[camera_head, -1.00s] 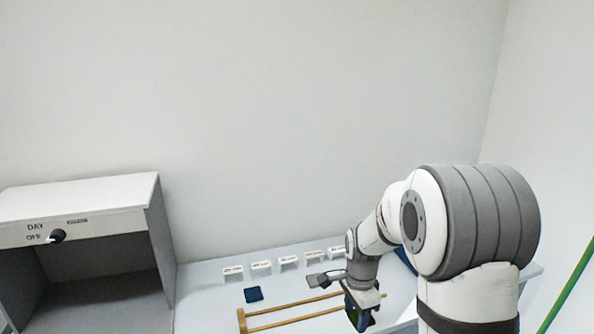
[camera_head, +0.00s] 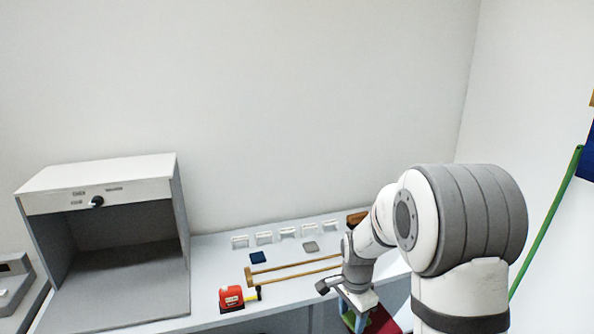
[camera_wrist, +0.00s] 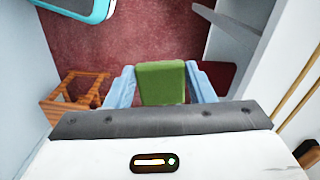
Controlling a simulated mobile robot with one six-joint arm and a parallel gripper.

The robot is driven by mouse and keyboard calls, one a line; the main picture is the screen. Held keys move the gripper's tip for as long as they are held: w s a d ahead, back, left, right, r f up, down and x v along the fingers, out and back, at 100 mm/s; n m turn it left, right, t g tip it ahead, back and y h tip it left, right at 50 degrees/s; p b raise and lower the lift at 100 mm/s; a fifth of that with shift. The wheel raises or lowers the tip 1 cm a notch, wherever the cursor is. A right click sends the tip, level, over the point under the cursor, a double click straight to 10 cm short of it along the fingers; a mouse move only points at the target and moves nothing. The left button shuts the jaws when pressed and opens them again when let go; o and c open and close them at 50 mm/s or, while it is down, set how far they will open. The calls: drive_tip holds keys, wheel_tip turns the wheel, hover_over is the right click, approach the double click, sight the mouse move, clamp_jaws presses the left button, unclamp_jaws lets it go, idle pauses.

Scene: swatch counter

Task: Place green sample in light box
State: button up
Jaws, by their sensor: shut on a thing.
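My gripper (camera_wrist: 162,88) is shut on the green sample (camera_wrist: 161,83), which sits between its two blue fingers in the wrist view. In the head view my gripper (camera_head: 355,318) is low at the front edge of the counter, and the sample there is mostly hidden. The light box (camera_head: 105,199) is a grey open-fronted booth with a white top and a dark knob, at the left end of the counter. Its inside looks empty. My gripper is well to the right of it and lower.
A red tape measure (camera_head: 231,298), a wooden rack (camera_head: 292,270), a blue swatch (camera_head: 257,257), a grey swatch (camera_head: 310,246) and several white label cards (camera_head: 264,239) are on the counter. A wooden stool (camera_wrist: 75,97) stands on the red floor below. A green pole (camera_head: 545,222) stands at right.

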drive_tip(key=shift+w+d+f+n, duration=0.15)
drive_tip(key=shift+w+f+n, duration=0.1)
drive_tip(key=shift+f+n, duration=0.25)
drive_tip(key=shift+d+f+n, duration=0.1)
drive_tip(key=shift+f+n, duration=0.2)
drive_tip(key=shift+f, duration=0.1)
drive_tip(key=shift+d+f+n, duration=0.5)
drive_tip(key=shift+f+n, duration=4.35)
drive_tip(key=shift+n, duration=0.65)
drive_tip(key=r+p, duration=0.9)
drive_tip(key=shift+s+d, duration=0.2)
drive_tip(key=shift+d+r, duration=0.1)
drive_tip(key=shift+d, duration=0.35)
